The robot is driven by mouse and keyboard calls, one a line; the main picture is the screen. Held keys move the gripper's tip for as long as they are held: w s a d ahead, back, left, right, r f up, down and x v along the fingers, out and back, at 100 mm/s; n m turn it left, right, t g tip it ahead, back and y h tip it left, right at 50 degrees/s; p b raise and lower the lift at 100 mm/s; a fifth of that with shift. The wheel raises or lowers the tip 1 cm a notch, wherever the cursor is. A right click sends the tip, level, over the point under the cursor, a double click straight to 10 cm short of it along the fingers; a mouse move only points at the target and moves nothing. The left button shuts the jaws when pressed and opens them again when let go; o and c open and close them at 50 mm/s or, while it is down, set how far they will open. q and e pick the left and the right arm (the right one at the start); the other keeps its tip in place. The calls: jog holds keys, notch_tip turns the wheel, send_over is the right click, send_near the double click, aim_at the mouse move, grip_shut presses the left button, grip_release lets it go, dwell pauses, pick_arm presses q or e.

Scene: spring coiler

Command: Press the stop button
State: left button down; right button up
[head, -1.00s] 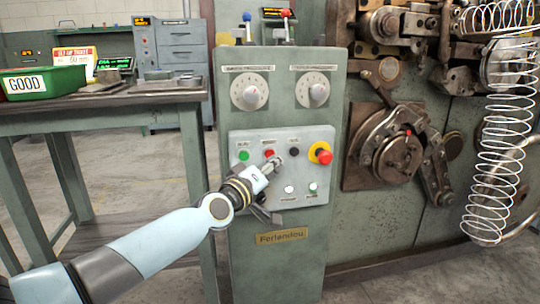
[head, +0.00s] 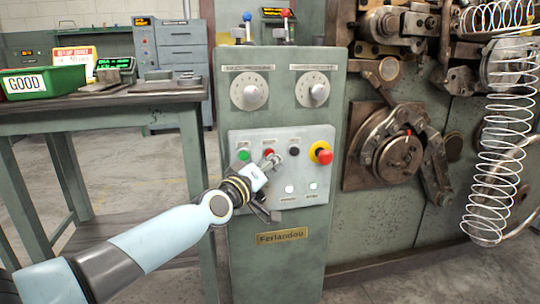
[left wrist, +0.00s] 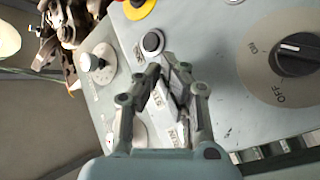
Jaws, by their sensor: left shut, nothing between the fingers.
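A light grey control panel (head: 238,201) is on the front of the green cabinet. Its top row has a green button (head: 243,154), a red button (head: 269,152), a black button (head: 293,152) and a red mushroom button on a yellow ring (head: 322,154). In the left wrist view the shut fingers (left wrist: 170,66) hide the red button; the black button (left wrist: 152,41) shows beside the tips. My right gripper is not in view.
Two pale buttons (head: 289,188) (head: 313,186) are low on the panel, and two dials (head: 250,93) (head: 314,92) are above it. A bench with a green GOOD bin (head: 30,83) stands left. The coiling machine (head: 398,155) and a wire spring (head: 500,160) are right.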

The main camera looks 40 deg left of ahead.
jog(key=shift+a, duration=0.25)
pick_arm(q)
jog(key=shift+w+a, duration=0.3)
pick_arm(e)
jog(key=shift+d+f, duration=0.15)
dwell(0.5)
pick_arm(q)
jog(key=shift+s+d, duration=0.55)
jog(key=shift+d, duration=0.05)
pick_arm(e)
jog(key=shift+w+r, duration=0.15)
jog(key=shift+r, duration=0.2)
pick_arm(q)
jog(key=s+d+p, duration=0.2)
jog(key=s+d, duration=0.1)
jog(key=shift+s+d, duration=0.15)
jog(key=shift+d, duration=0.25)
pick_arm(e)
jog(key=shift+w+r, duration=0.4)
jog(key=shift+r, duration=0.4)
